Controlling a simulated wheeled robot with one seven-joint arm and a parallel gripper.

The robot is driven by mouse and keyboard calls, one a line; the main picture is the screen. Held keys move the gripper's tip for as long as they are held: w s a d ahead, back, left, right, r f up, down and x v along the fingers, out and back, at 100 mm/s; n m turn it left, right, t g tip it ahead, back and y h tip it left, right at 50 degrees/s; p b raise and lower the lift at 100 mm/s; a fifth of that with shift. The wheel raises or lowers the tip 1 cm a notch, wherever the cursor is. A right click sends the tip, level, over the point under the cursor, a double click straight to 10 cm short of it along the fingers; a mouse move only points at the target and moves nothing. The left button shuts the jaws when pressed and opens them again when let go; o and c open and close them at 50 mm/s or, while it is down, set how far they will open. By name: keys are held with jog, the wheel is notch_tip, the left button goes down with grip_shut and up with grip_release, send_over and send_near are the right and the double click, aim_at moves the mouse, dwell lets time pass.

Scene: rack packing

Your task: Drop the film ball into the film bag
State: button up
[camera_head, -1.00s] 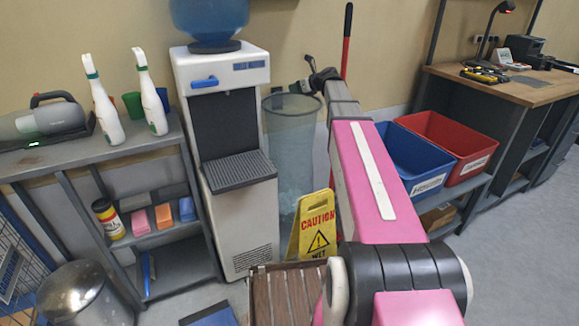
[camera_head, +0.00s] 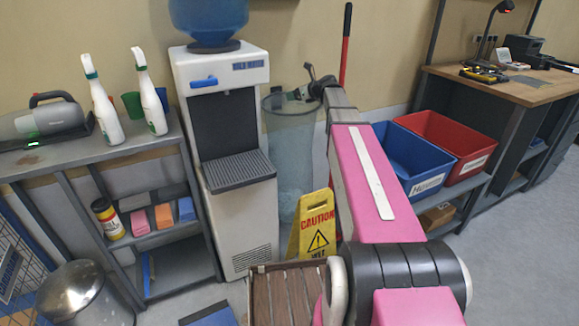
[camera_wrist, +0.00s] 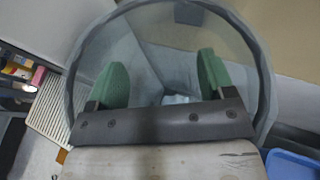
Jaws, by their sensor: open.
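The film bag (camera_head: 292,150) is a tall, clear, round bag with a dark rim, standing between the water cooler and the yellow caution sign. In the wrist view its ring-shaped rim (camera_wrist: 266,85) surrounds my fingers. My gripper (camera_head: 297,94) is over the bag's mouth. In the wrist view my gripper (camera_wrist: 161,75) shows two green fingers wide apart with nothing held between them. A pale, whitish patch lies beyond the fingers, low inside the bag; I cannot tell whether it is the film ball or other film.
The water cooler (camera_head: 225,130) stands close left of the bag. The caution sign (camera_head: 314,228) stands in front of it. Blue (camera_head: 412,160) and red (camera_head: 445,145) bins sit on a low rack to the right. A red-handled pole (camera_head: 346,45) leans behind.

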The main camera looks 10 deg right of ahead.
jog(key=v, duration=1)
jog(key=shift+s+d+r, duration=0.2)
jog(key=shift+s+r, duration=0.05)
jog(key=shift+s, duration=0.05)
jog(key=shift+s+d, duration=0.1)
